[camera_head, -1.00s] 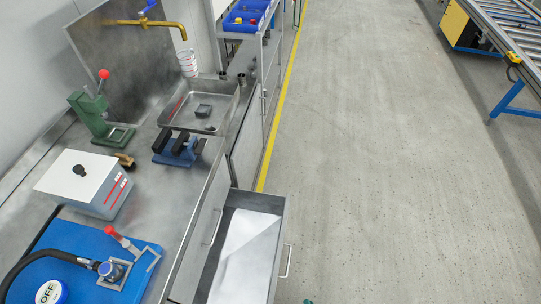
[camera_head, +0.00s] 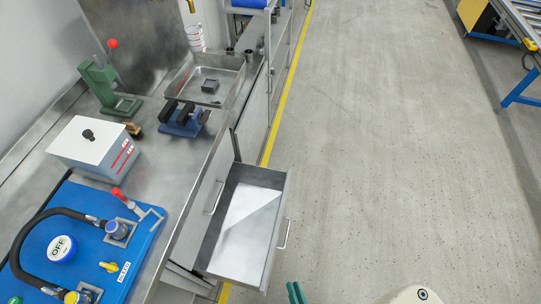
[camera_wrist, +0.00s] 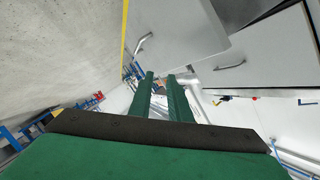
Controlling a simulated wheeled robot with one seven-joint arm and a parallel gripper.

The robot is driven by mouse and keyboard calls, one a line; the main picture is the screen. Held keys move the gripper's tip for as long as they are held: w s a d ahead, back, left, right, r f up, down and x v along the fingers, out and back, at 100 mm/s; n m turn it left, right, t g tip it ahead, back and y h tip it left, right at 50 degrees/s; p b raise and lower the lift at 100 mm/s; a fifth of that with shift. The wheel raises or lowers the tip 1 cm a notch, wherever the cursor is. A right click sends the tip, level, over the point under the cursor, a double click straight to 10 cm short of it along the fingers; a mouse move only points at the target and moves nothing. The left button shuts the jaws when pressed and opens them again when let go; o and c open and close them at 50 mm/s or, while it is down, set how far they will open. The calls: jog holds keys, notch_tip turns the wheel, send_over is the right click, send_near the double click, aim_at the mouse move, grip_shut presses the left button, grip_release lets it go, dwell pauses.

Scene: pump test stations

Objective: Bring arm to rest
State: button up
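My gripper shows at the bottom of the head view as green fingers (camera_head: 296,293), over the floor to the right of an open drawer. In the wrist view, my gripper (camera_wrist: 160,76) has two green fingers with a narrow gap between them. Nothing is visible between the fingers. A pale part of my arm (camera_head: 415,296) shows at the bottom right of the head view.
The drawer (camera_head: 278,232) stands pulled out from the steel bench, with a white sheet (camera_head: 248,222) inside. The bench holds a blue pump board (camera_head: 95,228), a white box (camera_head: 92,150), a blue vise-like fixture (camera_head: 184,121) and a sink (camera_head: 232,93). Floor (camera_head: 390,150) on the right is clear.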

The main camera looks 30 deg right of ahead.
jog(key=w+a+r+n+y, duration=0.1)
jog(key=a+r+n, duration=0.2)
jog(key=r, duration=0.7)
jog(key=w+a+r+n+y, duration=0.1)
jog(key=a+r+n, duration=0.3)
jog(key=a+r, duration=0.3)
jog(key=w+a+r+n+y, duration=0.1)
jog(key=a+r+n, duration=0.2)
jog(key=r, duration=1.1)
jog(key=shift+w+a+n+y, duration=0.15)
jog(key=shift+a+n+y, duration=0.25)
jog(key=shift+a, duration=0.65)
jog(key=shift+w, duration=0.1)
